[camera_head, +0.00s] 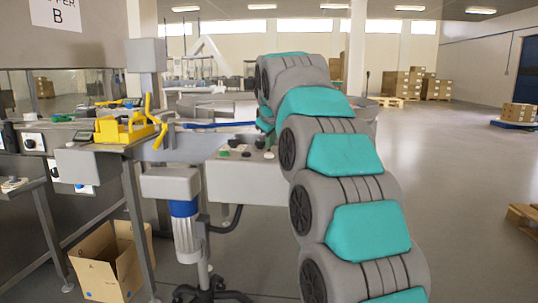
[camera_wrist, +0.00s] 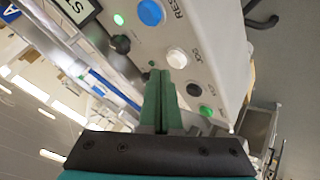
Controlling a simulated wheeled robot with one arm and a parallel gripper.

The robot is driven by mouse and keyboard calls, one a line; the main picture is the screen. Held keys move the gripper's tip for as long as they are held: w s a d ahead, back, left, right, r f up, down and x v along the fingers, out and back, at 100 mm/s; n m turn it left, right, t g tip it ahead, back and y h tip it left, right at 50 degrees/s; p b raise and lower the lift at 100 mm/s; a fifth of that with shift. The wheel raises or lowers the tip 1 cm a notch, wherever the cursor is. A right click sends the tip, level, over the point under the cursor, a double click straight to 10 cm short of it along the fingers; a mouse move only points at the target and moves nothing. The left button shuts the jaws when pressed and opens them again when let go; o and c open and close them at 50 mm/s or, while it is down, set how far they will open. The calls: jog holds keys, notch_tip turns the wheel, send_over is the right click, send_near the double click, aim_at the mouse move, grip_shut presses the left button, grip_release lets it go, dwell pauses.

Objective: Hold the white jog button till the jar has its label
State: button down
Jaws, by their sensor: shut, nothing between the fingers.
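The white jog button (camera_wrist: 177,58) stands on a light grey control panel (camera_wrist: 205,45), with the word JOG printed beside it. My gripper (camera_wrist: 160,73) has its two green fingers shut together and empty. In the wrist view the fingertips lie just below and left of the white button. I cannot tell how far they are from the panel face. In the head view the panel (camera_head: 222,172) stands in front of my arm, whose links hide its right part and most of my gripper. No jar or label can be made out in either view.
Near the white button are a blue RESET button (camera_wrist: 150,12), a black knob (camera_wrist: 121,44), a black button (camera_wrist: 194,90) and a green button (camera_wrist: 206,110). An open cardboard box (camera_head: 112,262) stands below.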

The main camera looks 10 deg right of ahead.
jog(key=shift+f, duration=0.1)
dwell(0.7)
jog(key=shift+f, duration=0.3)
